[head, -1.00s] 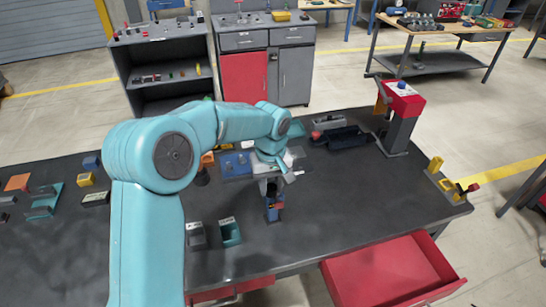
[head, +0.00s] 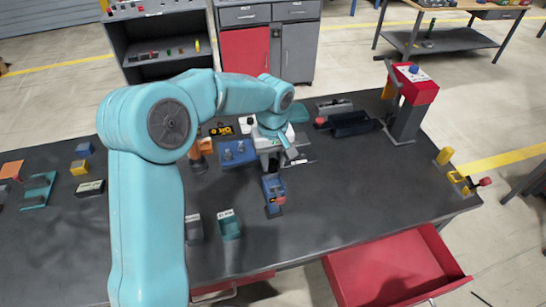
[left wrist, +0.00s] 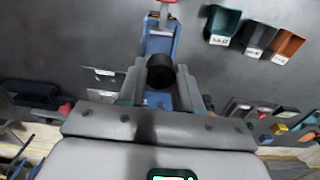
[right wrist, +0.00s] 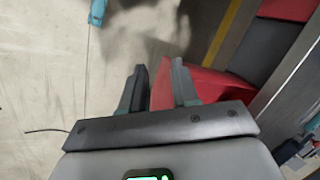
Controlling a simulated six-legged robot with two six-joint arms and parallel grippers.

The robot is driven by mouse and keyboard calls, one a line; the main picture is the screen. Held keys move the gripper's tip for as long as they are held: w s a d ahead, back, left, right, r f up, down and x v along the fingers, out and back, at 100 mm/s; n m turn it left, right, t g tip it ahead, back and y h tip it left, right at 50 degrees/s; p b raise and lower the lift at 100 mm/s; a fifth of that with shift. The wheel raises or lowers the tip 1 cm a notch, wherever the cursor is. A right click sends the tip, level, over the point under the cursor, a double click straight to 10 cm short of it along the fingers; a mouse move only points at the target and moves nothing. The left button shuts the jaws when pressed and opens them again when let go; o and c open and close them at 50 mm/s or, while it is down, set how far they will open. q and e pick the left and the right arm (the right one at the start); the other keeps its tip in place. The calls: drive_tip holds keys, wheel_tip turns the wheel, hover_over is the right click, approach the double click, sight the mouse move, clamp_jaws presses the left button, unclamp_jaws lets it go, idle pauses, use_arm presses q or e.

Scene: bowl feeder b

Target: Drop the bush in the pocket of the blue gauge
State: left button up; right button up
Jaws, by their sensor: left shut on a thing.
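The bush (left wrist: 160,71) is a short black ring between the fingers of my left gripper (left wrist: 158,90). That gripper is shut on it and also shows in the head view (head: 270,163), over the table just behind the blue gauge (head: 273,187). In the left wrist view the blue gauge (left wrist: 161,36) lies below and beyond the bush, with a red part at its far end. The bush overlaps the gauge's near part, so I cannot tell the height gap, and the pocket is not clearly visible. My right gripper (left wrist: 158,90) is not in that view; its fingers are apart and empty in the right wrist view (right wrist: 160,88).
Grey (head: 194,229) and teal (head: 230,226) bins stand at the table's front. A blue block (head: 238,153) sits left of the gripper. A red press (head: 411,88) stands at the right. A red drawer (head: 395,268) is open. The table right of the gauge is clear.

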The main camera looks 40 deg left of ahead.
sight(273, 172)
use_arm(q)
drive_tip(key=shift+w+d+f, duration=0.15)
drive_tip(key=shift+w, duration=0.05)
drive_tip(key=shift+f+b, duration=0.3)
drive_tip(key=shift+s+f+b, duration=0.2)
drive_tip(key=shift+f+b, duration=0.1)
drive_tip(key=shift+b, duration=0.05)
wheel_tip(273, 172, down, 3)
drive_tip(key=shift+r+b, duration=0.2)
drive_tip(key=shift+b, duration=0.9)
drive_tip(key=shift+w+f+b, duration=0.15)
drive_tip(key=shift+f+b, duration=0.15)
drive_tip(key=shift+f, duration=0.15)
drive_tip(key=shift+s+r, duration=0.2)
drive_tip(key=shift+s, duration=0.1)
drive_tip(key=shift+w+f, duration=0.15)
drive_tip(key=shift+w, duration=0.05)
drive_tip(key=shift+s, duration=0.25)
drive_tip(key=shift+w, duration=0.1)
